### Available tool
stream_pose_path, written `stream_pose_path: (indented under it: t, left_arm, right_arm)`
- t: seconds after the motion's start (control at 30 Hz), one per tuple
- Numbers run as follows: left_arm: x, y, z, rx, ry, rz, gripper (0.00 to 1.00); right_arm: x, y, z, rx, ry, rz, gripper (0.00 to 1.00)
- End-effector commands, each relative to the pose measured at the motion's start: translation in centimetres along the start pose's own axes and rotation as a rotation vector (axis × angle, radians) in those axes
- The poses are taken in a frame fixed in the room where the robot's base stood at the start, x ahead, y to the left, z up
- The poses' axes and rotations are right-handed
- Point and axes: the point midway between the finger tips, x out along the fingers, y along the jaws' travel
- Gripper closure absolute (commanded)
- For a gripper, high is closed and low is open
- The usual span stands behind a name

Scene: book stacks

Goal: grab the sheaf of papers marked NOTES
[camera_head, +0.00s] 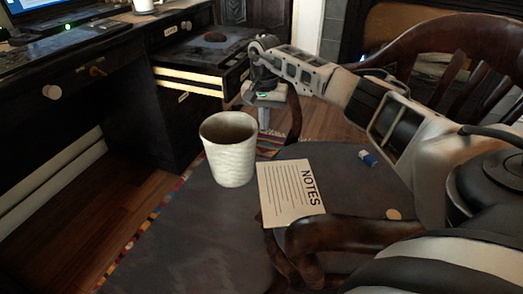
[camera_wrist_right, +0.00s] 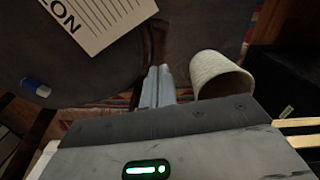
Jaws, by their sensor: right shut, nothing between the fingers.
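The sheaf of papers marked NOTES (camera_head: 290,193) lies flat on a dark round surface, just right of a white cup. It also shows at the top of the right wrist view (camera_wrist_right: 100,18), partly cut off by the frame edge. My right gripper (camera_head: 264,120) points down behind the cup and the papers, apart from both. Its fingers (camera_wrist_right: 158,84) are shut together and empty in the right wrist view. My left gripper is not in view.
The white textured cup (camera_head: 229,150) stands close to the papers' left edge. A blue-and-white eraser (camera_head: 367,158) lies to their right. A dark wooden chair arm (camera_head: 350,232) runs along the papers' near side. A dark desk (camera_head: 75,80) stands at left.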

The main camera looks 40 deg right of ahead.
Motion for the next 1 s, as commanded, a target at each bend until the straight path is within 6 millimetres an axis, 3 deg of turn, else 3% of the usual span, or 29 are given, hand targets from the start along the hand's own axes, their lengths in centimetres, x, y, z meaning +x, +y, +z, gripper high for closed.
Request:
stream_pose_path:
  t: [0.53, 1.0]
  left_arm:
    - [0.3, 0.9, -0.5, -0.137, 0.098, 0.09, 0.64]
    - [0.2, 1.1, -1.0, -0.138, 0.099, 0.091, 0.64]
  right_arm:
    - [10.2, 0.0, 0.1, 0.001, -0.003, 0.001, 1.0]
    - [9.6, 0.0, 3.9, -0.001, 0.001, 0.0, 1.0]
